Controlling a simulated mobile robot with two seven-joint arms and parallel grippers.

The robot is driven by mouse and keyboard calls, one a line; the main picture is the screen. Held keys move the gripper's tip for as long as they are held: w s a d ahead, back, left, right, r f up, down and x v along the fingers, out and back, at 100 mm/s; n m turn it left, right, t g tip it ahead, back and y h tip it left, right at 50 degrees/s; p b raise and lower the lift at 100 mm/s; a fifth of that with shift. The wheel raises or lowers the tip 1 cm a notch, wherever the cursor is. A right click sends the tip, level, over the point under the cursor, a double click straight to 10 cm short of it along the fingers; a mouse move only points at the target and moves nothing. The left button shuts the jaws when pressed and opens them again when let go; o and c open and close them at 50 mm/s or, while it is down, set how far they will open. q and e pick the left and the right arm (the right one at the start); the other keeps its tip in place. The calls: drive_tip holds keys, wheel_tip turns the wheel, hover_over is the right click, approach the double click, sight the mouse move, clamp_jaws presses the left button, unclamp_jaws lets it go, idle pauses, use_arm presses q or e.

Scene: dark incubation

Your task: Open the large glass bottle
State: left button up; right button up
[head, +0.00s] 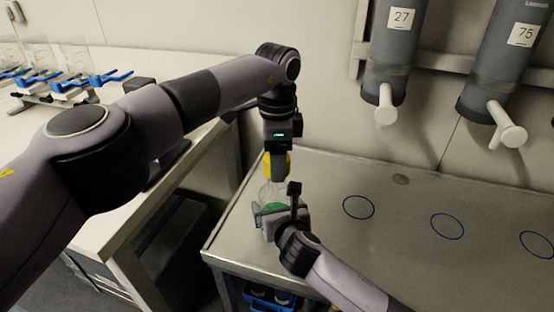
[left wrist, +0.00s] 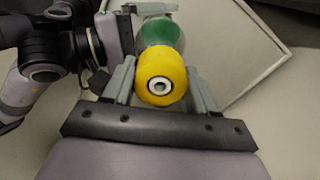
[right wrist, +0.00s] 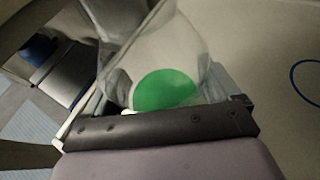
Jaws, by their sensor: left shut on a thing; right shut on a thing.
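The large glass bottle (head: 266,193) stands at the left end of the metal bench, clear glass with a green patch; the green also shows in the right wrist view (right wrist: 165,90). Its yellow cap (head: 288,164) is at the top, and in the left wrist view the cap (left wrist: 178,72) sits between the fingers. My left gripper (head: 279,172) points down from above and is shut on the yellow cap. My right gripper (head: 268,217) is shut around the bottle's body from the front. Part of the bottle is hidden behind the right gripper.
The metal bench (head: 400,260) has several blue circles and free room to the right. Two grey dispensers, 27 (head: 392,50) and 75 (head: 505,65), hang on the back wall. A white bench (head: 60,165) with blue-handled clamps stands at the left, across a gap.

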use_arm(q)
drive_tip(key=shift+r, duration=2)
use_arm(e)
drive_tip(key=o, duration=1.8)
